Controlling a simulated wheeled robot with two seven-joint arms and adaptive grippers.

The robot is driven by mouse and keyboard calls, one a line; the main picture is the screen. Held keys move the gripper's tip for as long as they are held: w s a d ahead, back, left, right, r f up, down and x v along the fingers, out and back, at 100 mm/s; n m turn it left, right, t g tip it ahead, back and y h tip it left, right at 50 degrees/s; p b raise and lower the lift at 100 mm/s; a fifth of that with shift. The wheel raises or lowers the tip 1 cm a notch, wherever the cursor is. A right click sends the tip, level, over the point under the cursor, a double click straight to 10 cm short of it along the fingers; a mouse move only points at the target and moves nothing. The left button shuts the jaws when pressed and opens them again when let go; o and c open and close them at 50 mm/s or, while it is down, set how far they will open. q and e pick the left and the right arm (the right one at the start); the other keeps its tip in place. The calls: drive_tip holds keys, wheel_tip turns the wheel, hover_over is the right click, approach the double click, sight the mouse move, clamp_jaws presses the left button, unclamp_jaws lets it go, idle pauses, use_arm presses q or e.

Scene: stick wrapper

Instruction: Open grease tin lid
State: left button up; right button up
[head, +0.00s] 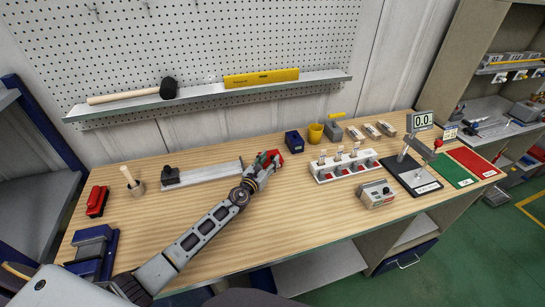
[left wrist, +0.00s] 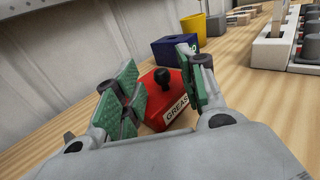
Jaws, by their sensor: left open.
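The red grease tin (left wrist: 160,88) sits on the wooden bench, with a white label reading GREASE on its front. Its black round knob (left wrist: 161,76) stands up from the red top, and the lid appears to be on. In the head view the tin (head: 269,157) is a small red patch partly hidden by my gripper. My left gripper (head: 261,166) is open. In the left wrist view its green-padded fingers (left wrist: 160,90) are spread on either side of the tin and knob, apart from the knob. The right finger hides part of the tin's side. My right gripper is not in view.
A dark blue box (head: 294,142) and a yellow cup (head: 315,132) stand just beyond the tin. A white rack (head: 345,166) and a small grey device (head: 376,194) lie to the right. A metal rail (head: 205,175) lies to the left.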

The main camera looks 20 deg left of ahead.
sight(271, 157)
use_arm(q)
drive_tip(key=shift+w+d, duration=0.15)
drive_tip(key=shift+w, duration=0.65)
drive_tip(key=shift+w+d, duration=0.15)
drive_tip(key=shift+w, duration=0.6)
clamp_jaws()
